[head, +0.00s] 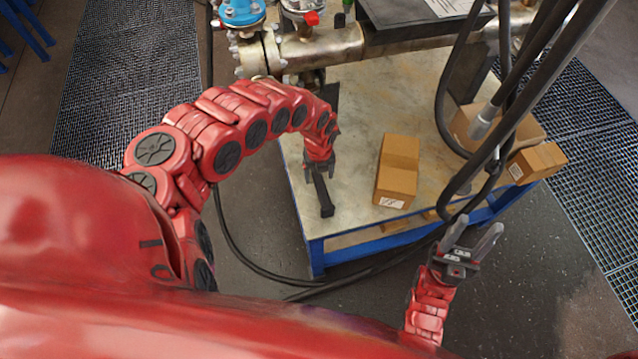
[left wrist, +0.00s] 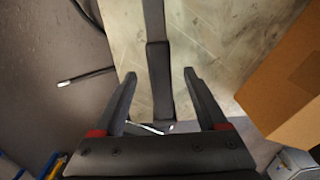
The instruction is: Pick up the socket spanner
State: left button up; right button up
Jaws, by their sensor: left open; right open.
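The socket spanner (head: 323,194) is a dark, long tool on the pale top of the blue-framed table, close to its front left edge. My left gripper (head: 319,164) points down at it from above. In the left wrist view the spanner (left wrist: 158,82) runs from the top edge down between the two open fingers (left wrist: 158,80), with a gap on both sides. I cannot tell how high the fingers are above it. The gripper hides part of the spanner in the head view. My right gripper (head: 472,240) is open and empty, in front of the table's right side.
A cardboard box (head: 398,165) stands right of the spanner; it also shows in the left wrist view (left wrist: 285,85). More boxes (head: 537,162) are at the table's right. Black hoses (head: 445,110) hang over that side. A flanged pipe (head: 325,45) crosses the back.

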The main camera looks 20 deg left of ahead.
aim_at(319, 180)
pick_arm(q)
notch_tip(319, 180, down, 4)
jog(key=shift+d+f, duration=0.15)
jog(key=shift+f, duration=0.1)
jog(key=shift+a+f, duration=0.2)
jog(key=shift+f, duration=0.25)
grip_shut()
